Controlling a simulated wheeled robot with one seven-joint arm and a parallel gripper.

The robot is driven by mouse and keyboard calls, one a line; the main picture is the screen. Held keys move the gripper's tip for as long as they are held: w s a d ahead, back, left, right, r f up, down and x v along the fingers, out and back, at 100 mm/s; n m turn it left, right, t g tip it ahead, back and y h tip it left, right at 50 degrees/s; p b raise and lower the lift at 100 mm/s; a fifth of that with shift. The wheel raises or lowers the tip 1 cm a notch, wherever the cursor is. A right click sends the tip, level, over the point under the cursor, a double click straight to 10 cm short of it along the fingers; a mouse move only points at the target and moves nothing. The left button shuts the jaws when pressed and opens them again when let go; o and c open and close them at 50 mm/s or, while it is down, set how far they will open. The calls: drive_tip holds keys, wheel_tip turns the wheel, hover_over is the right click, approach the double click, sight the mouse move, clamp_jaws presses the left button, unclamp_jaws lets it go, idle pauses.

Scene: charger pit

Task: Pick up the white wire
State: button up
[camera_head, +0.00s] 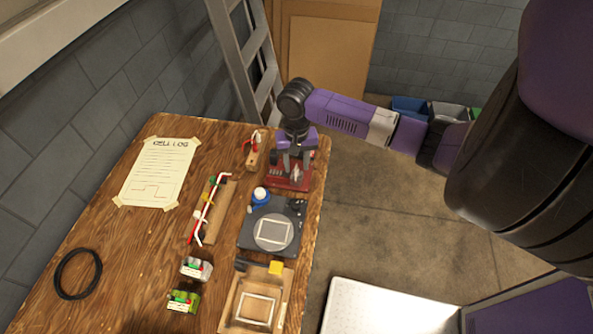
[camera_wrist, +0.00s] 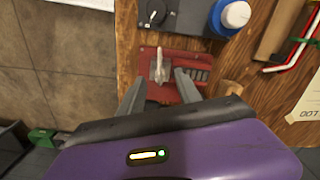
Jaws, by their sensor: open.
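The white wire (camera_head: 209,205) lies with a red wire (camera_head: 193,225) along a wooden strip (camera_head: 220,208) on the workbench in the head view. At the right edge of the wrist view, the white wire (camera_wrist: 303,41) shows only in part beside the red one. My gripper (camera_head: 295,165) is open and empty. It points down over a red device (camera_head: 290,182) at the bench's right edge, well apart from the white wire. In the wrist view, its fingers (camera_wrist: 159,90) stand on either side of a metal lever on the red device (camera_wrist: 188,91).
Left of my gripper stands a small wooden block (camera_head: 252,157) with red wires. A blue jar with a white lid (camera_head: 260,194) and a dark scale (camera_head: 258,241) are nearer. A wooden tray (camera_head: 235,318), battery packs (camera_head: 196,268) and a black coil (camera_head: 62,280) lie on the bench.

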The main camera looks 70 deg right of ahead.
sight(297, 174)
drive_tip(key=shift+f, duration=1.4)
clamp_jaws()
drive_tip(key=shift+r, duration=0.1)
